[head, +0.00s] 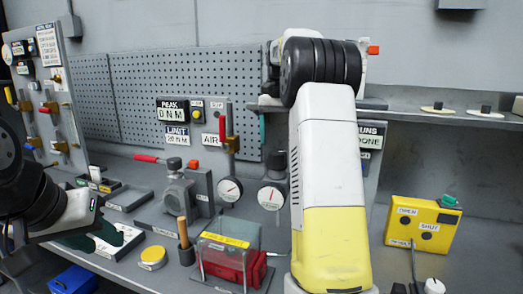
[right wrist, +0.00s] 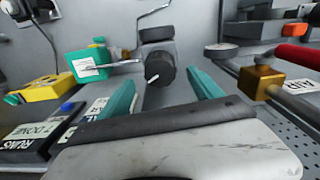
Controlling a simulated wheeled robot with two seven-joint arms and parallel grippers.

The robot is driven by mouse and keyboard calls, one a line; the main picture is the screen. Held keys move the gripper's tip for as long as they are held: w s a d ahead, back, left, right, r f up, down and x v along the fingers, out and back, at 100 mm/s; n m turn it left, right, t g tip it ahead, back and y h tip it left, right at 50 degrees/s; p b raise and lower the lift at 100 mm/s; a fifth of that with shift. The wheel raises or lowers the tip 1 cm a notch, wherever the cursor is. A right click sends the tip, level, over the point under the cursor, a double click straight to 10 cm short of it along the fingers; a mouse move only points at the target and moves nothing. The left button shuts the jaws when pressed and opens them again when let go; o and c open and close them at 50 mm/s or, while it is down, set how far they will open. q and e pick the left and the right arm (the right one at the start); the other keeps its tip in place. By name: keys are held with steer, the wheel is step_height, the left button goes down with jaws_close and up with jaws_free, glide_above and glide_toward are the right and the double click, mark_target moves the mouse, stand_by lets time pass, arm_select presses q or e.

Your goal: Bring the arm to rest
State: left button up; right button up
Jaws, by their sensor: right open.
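My right arm (head: 325,150) rises across the middle of the head view, bent at a black ringed joint at the top. Its gripper is mostly hidden there. In the right wrist view my right gripper (right wrist: 160,82) is open, its two teal fingers apart with nothing held between them. A dark round knob (right wrist: 157,72) with a white pointer shows beyond the fingers; I cannot tell the gap. My left gripper (head: 105,236) is low at the left of the head view, over the bench's front; its jaw state is unclear.
The grey bench (head: 130,170) holds a red box (head: 230,262), a grey vise-like device (head: 178,190), gauges (head: 229,190) and a yellow button box (head: 422,225). A shelf (head: 410,112) runs behind my right arm. A blue bin (head: 75,280) is at lower left.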

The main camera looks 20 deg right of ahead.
step_height(320, 180, up, 2)
steer(key=shift+r, duration=0.1)
stand_by(0.4)
steer(key=shift+s+a+r, duration=0.15)
steer(key=shift+s, duration=0.1)
steer(key=s+a+n+t+y, duration=0.1)
steer(key=s+a+n+t, duration=0.1)
steer(key=s+a, duration=0.35)
steer(key=s+a+n+t+y, duration=0.1)
steer(key=s+a+n, duration=0.1)
steer(key=s, duration=0.6)
steer(key=s+a+f+n+t, duration=0.1)
steer(key=s+a+f, duration=0.2)
steer(key=s, duration=0.4)
steer(key=s+a+f+n+t, duration=0.2)
steer(key=s+a+f, duration=0.2)
steer(key=s+f, duration=0.2)
steer(key=shift+s+a, duration=0.15)
steer(key=shift+s, duration=0.45)
